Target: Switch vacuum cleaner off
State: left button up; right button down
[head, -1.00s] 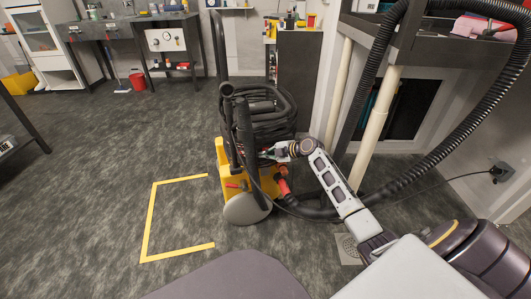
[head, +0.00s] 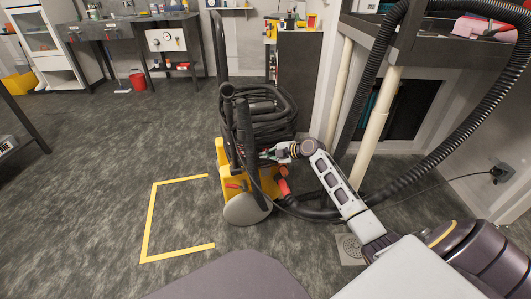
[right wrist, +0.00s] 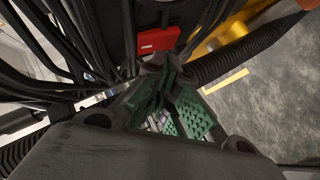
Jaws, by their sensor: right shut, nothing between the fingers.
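The yellow and black vacuum cleaner (head: 222,157) stands on the floor in the middle of the head view, with coiled black hose and cable on top. My right gripper (head: 266,155) reaches its right side from the right; it is shut and empty. In the right wrist view the green-padded fingers (right wrist: 172,95) are together just below a red rectangular part (right wrist: 158,40) that looks like the switch. A small gap seems to lie between them, but I cannot tell contact for certain. The switch's position cannot be read. My left gripper is out of view.
A thick black hose (head: 455,145) arches from the cleaner over the right side. A table with a pale leg (head: 376,120) stands at right. Yellow tape (head: 150,215) marks the floor at left, where there is free room. A cable runs to a wall socket (head: 500,171).

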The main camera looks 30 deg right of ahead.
pick_arm(q)
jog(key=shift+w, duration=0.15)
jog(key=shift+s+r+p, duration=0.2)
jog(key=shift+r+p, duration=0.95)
jog(key=shift+p, duration=0.05)
pick_arm(e)
jog(key=s, duration=0.1)
jog(key=s+a, duration=0.1)
jog(key=s, duration=0.3)
jog(key=shift+a+r, duration=0.2)
jog(key=shift+r, duration=0.15)
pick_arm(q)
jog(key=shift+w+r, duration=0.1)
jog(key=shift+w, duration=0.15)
